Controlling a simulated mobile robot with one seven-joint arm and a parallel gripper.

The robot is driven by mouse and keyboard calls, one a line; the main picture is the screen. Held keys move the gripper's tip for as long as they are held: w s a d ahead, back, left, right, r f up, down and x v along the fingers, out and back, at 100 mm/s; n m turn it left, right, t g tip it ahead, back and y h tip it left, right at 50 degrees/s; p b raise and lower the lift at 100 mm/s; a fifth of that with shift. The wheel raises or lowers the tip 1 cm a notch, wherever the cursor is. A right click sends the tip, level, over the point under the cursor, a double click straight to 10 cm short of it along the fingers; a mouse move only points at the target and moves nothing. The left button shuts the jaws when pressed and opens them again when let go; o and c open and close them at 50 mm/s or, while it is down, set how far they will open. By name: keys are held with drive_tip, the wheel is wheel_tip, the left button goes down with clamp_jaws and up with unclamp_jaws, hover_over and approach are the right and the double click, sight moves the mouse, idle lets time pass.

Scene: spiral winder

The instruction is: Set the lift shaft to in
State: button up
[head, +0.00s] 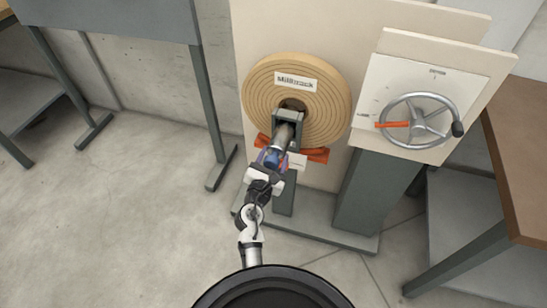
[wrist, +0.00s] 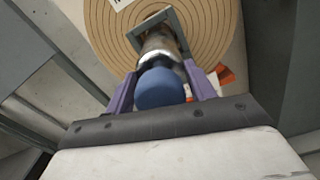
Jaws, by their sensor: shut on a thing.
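The lift shaft (head: 283,137) is a short metal rod with a blue knob (wrist: 161,88) on its near end. It sticks out of a square grey frame (wrist: 156,33) at the middle of the tan spiral disc (head: 330,97). My gripper (head: 271,158) is in front of the disc, shut on the blue knob. In the wrist view its purple fingers (wrist: 160,90) lie on either side of the knob. The wrist view hides the lower side of the knob. I cannot read any in or out mark on the shaft.
A silver handwheel (head: 418,120) with a dark handle and an orange pointer is on the panel to the right. Orange parts (head: 317,155) show below the disc. A wooden bench (head: 530,150) stands at far right.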

sight(284, 132)
drive_tip(key=c, duration=0.5)
drive_tip(key=shift+o, duration=0.2)
drive_tip(key=p+x, duration=0.1)
drive_tip(key=x, duration=1)
drive_tip(key=shift+w, duration=0.15)
drive_tip(key=o, duration=1.1)
drive_tip(key=shift+w+d, duration=0.1)
